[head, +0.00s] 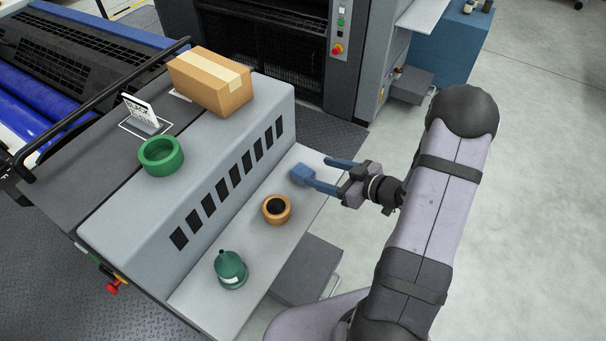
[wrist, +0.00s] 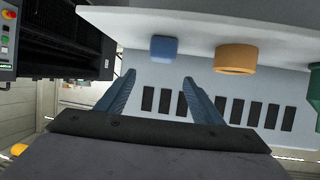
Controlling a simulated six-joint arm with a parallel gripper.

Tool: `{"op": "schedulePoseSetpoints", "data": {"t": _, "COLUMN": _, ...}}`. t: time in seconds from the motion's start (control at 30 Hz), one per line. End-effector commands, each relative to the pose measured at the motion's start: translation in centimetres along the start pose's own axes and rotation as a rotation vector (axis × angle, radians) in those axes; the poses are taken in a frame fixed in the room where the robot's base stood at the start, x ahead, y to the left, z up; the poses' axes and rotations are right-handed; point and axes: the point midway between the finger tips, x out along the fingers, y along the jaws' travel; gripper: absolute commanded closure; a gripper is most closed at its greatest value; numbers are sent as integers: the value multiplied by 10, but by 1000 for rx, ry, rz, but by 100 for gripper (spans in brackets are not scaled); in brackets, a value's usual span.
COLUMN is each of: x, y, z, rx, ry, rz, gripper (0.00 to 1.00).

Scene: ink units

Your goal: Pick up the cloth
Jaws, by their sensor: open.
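A small blue bundle, which I take to be the cloth (head: 298,174), lies on the pale ledge (head: 238,277) near its far end. It also shows in the wrist view (wrist: 164,48) as a blunt blue shape, beyond my fingertips. My gripper (head: 317,171) has its two blue fingers spread and pointing left toward the cloth. In the wrist view (wrist: 159,77) nothing is between the fingers. In the head view one finger overlaps the edge of the cloth, so I cannot tell if they touch.
An orange ring with a dark centre (head: 277,209) and a green bottle (head: 231,269) stand nearer on the ledge. A slotted wall (head: 228,183) rises behind the ledge.

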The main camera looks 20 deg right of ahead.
Motion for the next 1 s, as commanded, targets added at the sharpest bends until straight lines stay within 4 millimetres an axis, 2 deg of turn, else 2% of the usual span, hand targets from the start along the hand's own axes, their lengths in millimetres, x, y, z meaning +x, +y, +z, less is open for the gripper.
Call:
{"op": "schedulePoseSetpoints", "data": {"t": 0.1, "x": 8, "y": 0, "z": 19, "rx": 2, "ry": -1, "rz": -1, "gripper": 39}}
{"op": "schedulePoseSetpoints", "data": {"t": 0.23, "x": 11, "y": 0, "z": 27, "rx": -1, "ry": 0, "rz": 1, "gripper": 39}}
{"op": "schedulePoseSetpoints", "data": {"t": 0.4, "x": 14, "y": 0, "z": 28, "rx": -3, "ry": 0, "rz": 0, "gripper": 39}}
{"op": "schedulePoseSetpoints", "data": {"t": 0.63, "x": 30, "y": 0, "z": 27, "rx": -3, "ry": -1, "rz": -2, "gripper": 39}}
{"op": "schedulePoseSetpoints", "data": {"t": 0.87, "x": 36, "y": 0, "z": 27, "rx": -3, "ry": -1, "rz": 0, "gripper": 39}}
{"op": "schedulePoseSetpoints", "data": {"t": 1.0, "x": 49, "y": -1, "z": 26, "rx": -2, "ry": -1, "rz": -3, "gripper": 39}}
